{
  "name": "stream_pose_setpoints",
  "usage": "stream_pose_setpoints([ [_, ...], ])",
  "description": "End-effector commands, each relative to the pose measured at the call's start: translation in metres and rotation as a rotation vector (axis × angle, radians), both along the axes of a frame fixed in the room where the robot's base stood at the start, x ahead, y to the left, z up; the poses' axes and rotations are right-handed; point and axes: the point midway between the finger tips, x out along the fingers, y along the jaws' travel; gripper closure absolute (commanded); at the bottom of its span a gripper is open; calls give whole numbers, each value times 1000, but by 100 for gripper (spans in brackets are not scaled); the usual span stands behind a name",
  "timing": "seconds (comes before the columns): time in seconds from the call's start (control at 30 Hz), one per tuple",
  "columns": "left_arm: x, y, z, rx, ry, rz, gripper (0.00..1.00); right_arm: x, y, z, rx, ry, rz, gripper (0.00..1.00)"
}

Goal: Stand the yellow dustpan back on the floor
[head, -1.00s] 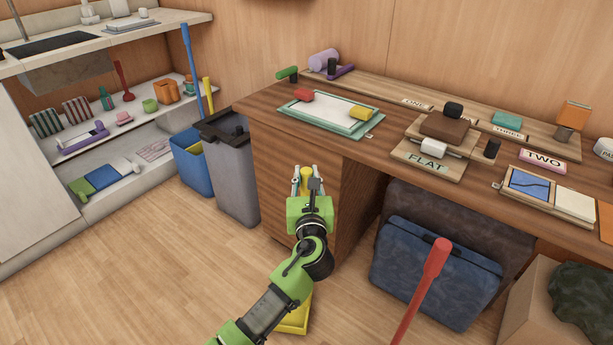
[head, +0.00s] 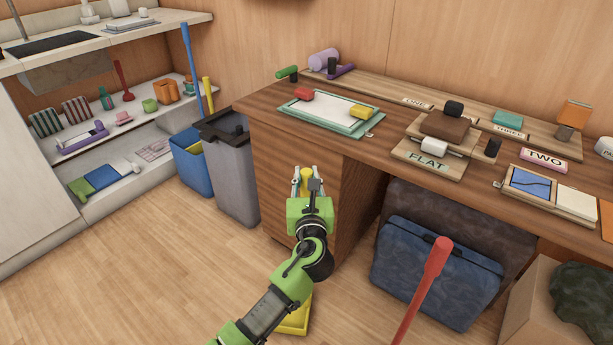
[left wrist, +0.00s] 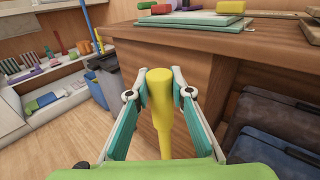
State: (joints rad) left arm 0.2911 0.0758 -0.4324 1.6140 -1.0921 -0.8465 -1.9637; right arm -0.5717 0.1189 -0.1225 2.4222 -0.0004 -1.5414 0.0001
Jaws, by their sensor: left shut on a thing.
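The yellow dustpan (head: 293,321) shows in the head view as a yellow pan low down behind my left arm, at floor level. Its upright yellow handle rises to my left gripper (head: 306,174). In the left wrist view the handle's thick top (left wrist: 159,88) stands between the two fingers of my left gripper (left wrist: 159,95), which is shut on it. Most of the pan and the lower handle are hidden by my arm. Whether the pan touches the floor I cannot tell. My right gripper is not in view.
The wooden desk (head: 262,163) stands right behind the gripper. A grey bin (head: 233,178) and a blue bin (head: 191,165) are to the left. A red handle (head: 428,285) and a blue case (head: 436,270) are to the right. The floor (head: 130,270) at left is clear.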

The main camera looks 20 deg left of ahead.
Motion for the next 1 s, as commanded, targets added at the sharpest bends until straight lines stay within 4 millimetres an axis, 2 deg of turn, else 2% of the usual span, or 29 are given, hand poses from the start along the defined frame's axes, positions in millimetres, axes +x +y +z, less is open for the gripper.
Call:
stream_pose_setpoints([
  [0.53, 0, 0, -6, 3, -4, -1, 100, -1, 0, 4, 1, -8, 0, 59],
  [0.57, 0, 0, -5, 3, -5, -1, 72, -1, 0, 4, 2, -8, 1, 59],
  [0.6, 0, 0, -5, 3, -4, -1, 62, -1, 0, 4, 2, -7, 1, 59],
  [1.0, 0, 0, -9, -1, 3, 0, 60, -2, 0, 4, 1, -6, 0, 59],
])
